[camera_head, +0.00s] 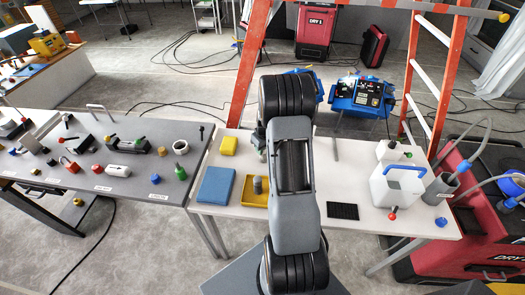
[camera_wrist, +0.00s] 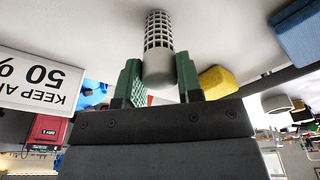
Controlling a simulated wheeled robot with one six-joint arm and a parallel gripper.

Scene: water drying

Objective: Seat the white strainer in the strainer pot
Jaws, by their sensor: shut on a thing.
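The white strainer (camera_wrist: 160,68) shows in the wrist view, with a smooth rounded body and an open grid cage at its far end. My gripper (camera_wrist: 158,84) is shut on its smooth body between two green finger pads. The grid end sticks out beyond the pads against a pale surface. In the head view my arm hides the gripper and the strainer. I cannot pick out the strainer pot for certain. A grey cylinder (camera_head: 257,185) stands in a yellow tray (camera_head: 248,200), just left of my arm.
A white table (camera_head: 310,218) carries a blue pad (camera_head: 215,185), a yellow block (camera_head: 228,145), a black mat (camera_head: 342,211) and a white tank (camera_head: 395,188). A grey cup with a hose (camera_head: 438,190) stands at right. A sign (camera_wrist: 36,82) is close in the wrist view.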

